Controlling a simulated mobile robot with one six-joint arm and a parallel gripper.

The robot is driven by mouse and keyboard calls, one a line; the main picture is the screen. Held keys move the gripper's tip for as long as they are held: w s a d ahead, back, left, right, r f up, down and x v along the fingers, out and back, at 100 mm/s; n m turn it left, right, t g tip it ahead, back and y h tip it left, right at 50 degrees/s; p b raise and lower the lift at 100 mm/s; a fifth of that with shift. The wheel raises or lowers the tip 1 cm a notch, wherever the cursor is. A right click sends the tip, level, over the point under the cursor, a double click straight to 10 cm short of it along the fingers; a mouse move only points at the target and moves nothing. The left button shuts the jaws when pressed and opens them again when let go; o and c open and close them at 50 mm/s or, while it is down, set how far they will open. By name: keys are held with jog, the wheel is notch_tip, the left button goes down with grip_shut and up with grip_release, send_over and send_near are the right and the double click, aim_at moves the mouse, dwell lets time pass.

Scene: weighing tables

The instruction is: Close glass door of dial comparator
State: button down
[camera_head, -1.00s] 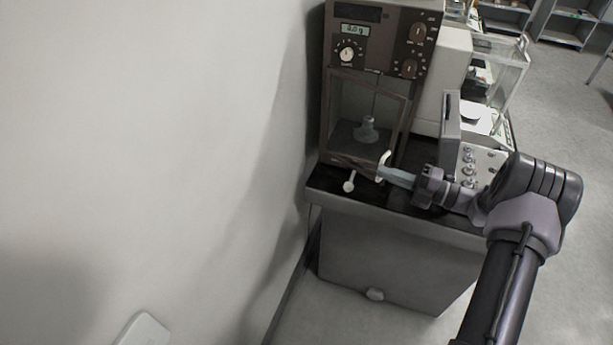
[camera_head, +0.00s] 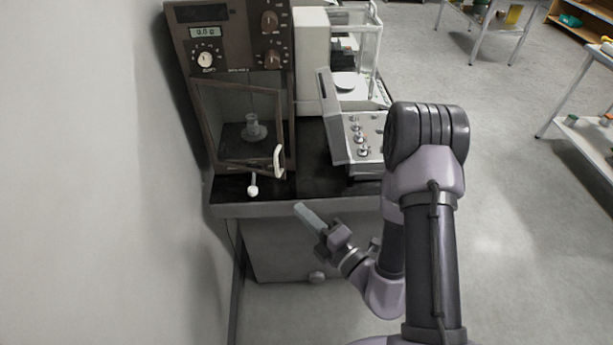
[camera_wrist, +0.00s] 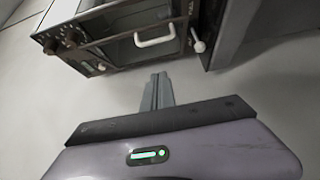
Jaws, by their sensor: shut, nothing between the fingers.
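The dial comparator (camera_head: 226,38) is a tall brown instrument with a small display and knobs, at the left end of the dark bench top in the head view. Its framed glass door (camera_head: 229,112) stands slightly ajar, its right edge out from the body. The door's white handle (camera_head: 278,161) is on that right edge; it also shows in the wrist view (camera_wrist: 155,41). A metal piece is visible behind the glass. My gripper (camera_head: 300,208) is shut and empty, in front of the bench edge, below and right of the handle, apart from it. The wrist view shows its closed fingertips (camera_wrist: 158,78).
A white-knobbed lever (camera_head: 253,190) sticks out below the door. A grey control box (camera_head: 354,140) and a glass-cased balance (camera_head: 345,85) stand to the right. A wall (camera_head: 90,170) is close on the left. Floor (camera_head: 520,210) is open to the right.

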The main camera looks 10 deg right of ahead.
jog(key=w+d+b+x, duration=0.1)
jog(key=d+x, duration=0.1)
jog(key=x, duration=1)
jog(key=shift+w, duration=0.65)
jog(key=shift+f, duration=0.1)
